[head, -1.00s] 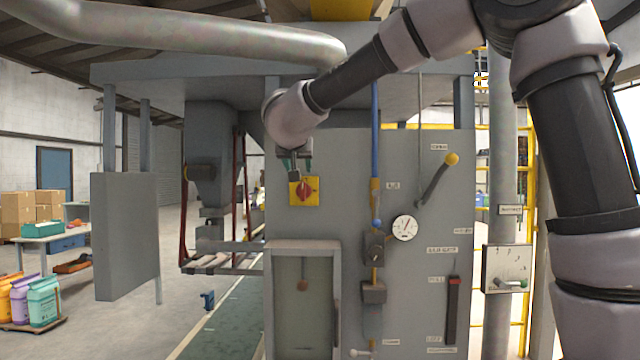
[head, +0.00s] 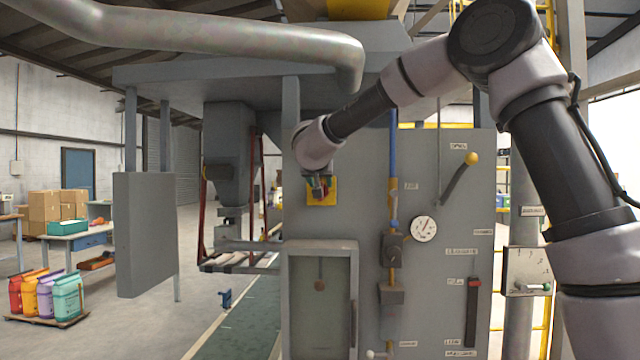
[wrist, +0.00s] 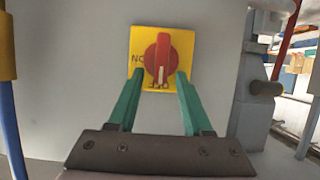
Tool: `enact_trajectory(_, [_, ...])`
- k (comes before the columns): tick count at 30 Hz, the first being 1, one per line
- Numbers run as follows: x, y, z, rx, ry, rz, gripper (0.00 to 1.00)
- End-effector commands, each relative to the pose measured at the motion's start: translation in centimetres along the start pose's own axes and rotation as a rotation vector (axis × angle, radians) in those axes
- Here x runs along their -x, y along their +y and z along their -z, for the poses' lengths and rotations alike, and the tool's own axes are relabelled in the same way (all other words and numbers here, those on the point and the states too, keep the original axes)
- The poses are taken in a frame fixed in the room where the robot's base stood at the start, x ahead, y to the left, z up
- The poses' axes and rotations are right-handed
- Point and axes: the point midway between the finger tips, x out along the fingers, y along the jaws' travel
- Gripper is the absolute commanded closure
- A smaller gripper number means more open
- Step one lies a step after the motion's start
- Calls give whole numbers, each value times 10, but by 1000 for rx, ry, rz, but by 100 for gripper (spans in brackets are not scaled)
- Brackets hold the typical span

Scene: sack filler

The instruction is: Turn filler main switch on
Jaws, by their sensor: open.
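The filler main switch is a red rotary knob (wrist: 159,58) on a yellow square plate (head: 322,196) on the grey filler panel. In the wrist view the knob's grip bar stands upright, with its white mark at the bottom by letters that look like OFF, upside down. Letters that look like ON, also upside down, show at the left of the plate. My gripper (wrist: 156,75) has green fingers spread apart. They point at the plate, one to each side of the knob's lower part, and hold nothing. In the head view the gripper (head: 320,190) covers most of the knob.
A yellow-knobbed lever (head: 459,178), a round gauge (head: 423,229) and a blue pipe (head: 393,150) are right of the switch. A glazed cabinet (head: 320,300) juts out below it. A grey box (head: 146,235) hangs at left.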

Motion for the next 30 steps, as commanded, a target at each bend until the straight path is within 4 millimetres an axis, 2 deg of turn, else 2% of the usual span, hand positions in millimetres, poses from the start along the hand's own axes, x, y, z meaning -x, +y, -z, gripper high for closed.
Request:
enact_trajectory(3, [0,0,0,0,0,0,50])
enact_trajectory(7, [0,0,0,0,0,0,100])
enact_trajectory(20, [0,2,0,-42,0,17,100])
enact_trajectory(30, [0,9,-2,-256,0,106,100])
